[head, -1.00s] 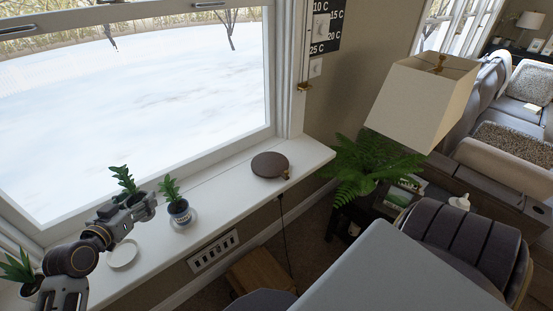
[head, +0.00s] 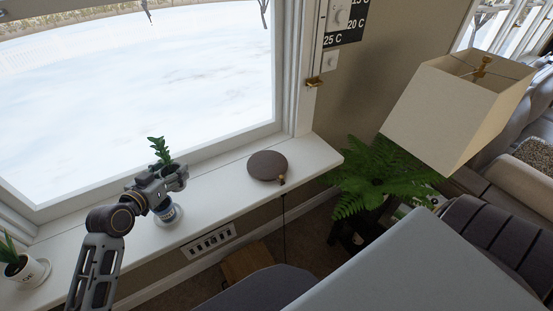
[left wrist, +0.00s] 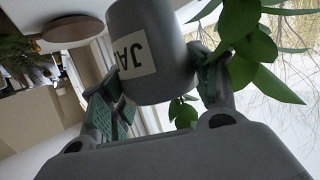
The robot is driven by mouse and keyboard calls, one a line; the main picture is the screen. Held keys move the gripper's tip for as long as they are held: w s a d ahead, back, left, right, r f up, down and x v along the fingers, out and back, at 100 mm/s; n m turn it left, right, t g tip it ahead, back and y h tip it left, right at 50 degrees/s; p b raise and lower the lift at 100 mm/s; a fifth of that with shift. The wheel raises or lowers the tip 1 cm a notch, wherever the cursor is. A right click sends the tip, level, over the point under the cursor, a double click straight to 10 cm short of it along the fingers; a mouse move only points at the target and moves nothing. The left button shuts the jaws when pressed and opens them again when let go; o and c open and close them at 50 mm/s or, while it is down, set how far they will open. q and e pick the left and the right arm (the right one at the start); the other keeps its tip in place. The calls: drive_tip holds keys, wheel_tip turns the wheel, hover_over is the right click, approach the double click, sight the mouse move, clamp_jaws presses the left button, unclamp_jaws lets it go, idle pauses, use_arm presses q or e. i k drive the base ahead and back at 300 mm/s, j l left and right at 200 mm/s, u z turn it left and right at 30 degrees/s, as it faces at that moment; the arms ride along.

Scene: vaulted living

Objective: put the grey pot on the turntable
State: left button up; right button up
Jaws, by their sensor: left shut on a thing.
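The grey pot (left wrist: 155,50), with a white label reading "JA" and green leaves, is held between the fingers of my left gripper in the left wrist view, where it looks tilted. In the head view my left gripper (head: 176,181) is above the window sill. Leaves of the held plant (head: 159,150) rise over it, and the pot itself is mostly hidden by the fingers. The turntable (head: 267,166) is a flat brown disc on the sill, to the right of the gripper and apart from it. It also shows in the left wrist view (left wrist: 73,28). Its top is bare.
A white pot (head: 27,273) with a plant stands at the far left. A window lies behind the sill. A fern (head: 375,175) and lampshade (head: 455,110) are right of the turntable.

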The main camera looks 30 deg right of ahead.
sight(267, 164)
drive_tip(key=l, duration=0.85)
drive_tip(key=i+l, duration=0.15)
drive_tip(key=l, duration=0.7)
